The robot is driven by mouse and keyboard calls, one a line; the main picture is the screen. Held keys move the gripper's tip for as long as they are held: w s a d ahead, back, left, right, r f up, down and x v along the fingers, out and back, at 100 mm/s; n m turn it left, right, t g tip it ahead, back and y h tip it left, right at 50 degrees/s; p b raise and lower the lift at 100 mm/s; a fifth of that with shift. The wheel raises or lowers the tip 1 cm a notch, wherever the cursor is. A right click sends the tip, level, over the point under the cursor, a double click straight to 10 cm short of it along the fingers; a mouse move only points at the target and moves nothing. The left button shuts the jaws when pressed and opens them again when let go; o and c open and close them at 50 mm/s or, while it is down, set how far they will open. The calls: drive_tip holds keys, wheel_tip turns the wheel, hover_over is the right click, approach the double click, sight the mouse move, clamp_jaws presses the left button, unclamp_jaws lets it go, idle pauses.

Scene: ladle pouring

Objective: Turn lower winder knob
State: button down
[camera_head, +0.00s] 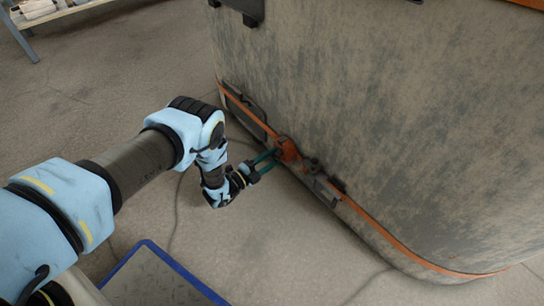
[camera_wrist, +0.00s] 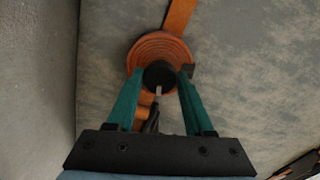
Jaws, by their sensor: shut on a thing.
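The lower winder is an orange, ridged round housing (camera_wrist: 160,48) on the side of a large grey mottled ladle, low on its wall. Its black round knob (camera_wrist: 159,75) sits at the front of the housing in the wrist view. In the head view the orange winder (camera_head: 289,151) shows small on the orange strap. My gripper (camera_wrist: 160,78) has two green fingers, one on each side of the knob, and is shut on it. In the head view my gripper (camera_head: 270,158) reaches the winder from the left. The fingertip contact is partly dark.
The ladle wall (camera_head: 380,110) fills the right side, with an orange band (camera_head: 380,232) along its lower edge. Dark fittings (camera_head: 322,186) sit beside the winder. A blue-edged platform (camera_head: 160,280) lies below my arm. Concrete floor (camera_head: 290,255) is clear in front. A shelf (camera_head: 60,12) stands far left.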

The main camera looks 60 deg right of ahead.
drive_tip(key=shift+m, duration=0.6)
drive_tip(key=shift+c, duration=1.5)
unclamp_jaws()
drive_tip(key=shift+a, duration=0.1)
drive_tip(key=p+v, duration=0.3)
drive_tip(key=v, duration=0.7)
drive_tip(key=shift+a, duration=0.35)
drive_tip(key=shift+w, duration=0.1)
